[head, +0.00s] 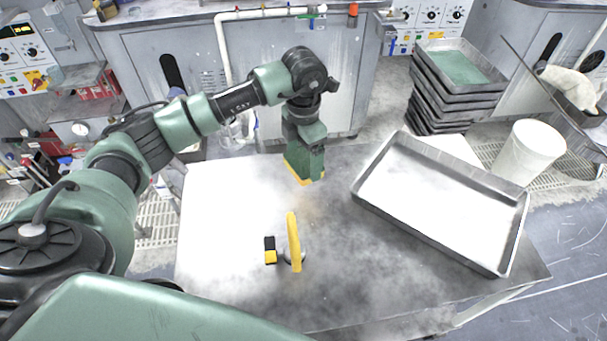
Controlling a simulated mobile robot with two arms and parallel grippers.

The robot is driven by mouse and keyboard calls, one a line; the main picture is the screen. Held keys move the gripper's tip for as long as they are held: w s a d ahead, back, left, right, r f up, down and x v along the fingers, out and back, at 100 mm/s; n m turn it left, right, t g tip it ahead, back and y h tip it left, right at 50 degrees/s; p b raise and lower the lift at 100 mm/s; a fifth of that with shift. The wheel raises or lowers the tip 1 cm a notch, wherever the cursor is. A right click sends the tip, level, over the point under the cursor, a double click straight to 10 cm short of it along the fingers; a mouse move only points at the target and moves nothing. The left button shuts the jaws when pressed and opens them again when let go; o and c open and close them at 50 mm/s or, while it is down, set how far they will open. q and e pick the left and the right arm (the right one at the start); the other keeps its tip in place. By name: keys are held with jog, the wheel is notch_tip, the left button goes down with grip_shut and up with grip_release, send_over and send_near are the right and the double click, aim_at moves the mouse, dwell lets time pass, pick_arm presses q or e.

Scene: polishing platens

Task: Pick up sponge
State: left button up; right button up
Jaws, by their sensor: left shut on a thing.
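My left gripper (304,150) reaches in from the left and points down over the back middle of the metal table. It is shut on the sponge (292,171), whose yellow edge shows below the dark green part at the gripper's end. The fingertips are not clear, and most of the sponge's shape is hard to make out. The sponge is at or just above the table top; I cannot tell if it touches. My right gripper is not in view.
The metal table (225,290) also holds a yellow-topped tool (294,242), a small black and yellow block (270,250) and a large shallow metal tray (440,250) at right. A white bucket (528,150) and stacked trays (462,68) stand behind. The table's left part is clear.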

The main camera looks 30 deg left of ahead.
aim_at(304, 161)
pick_arm(q)
notch_tip(304, 161, up, 11)
jog(key=b, duration=0.1)
jog(key=shift+b, duration=0.4)
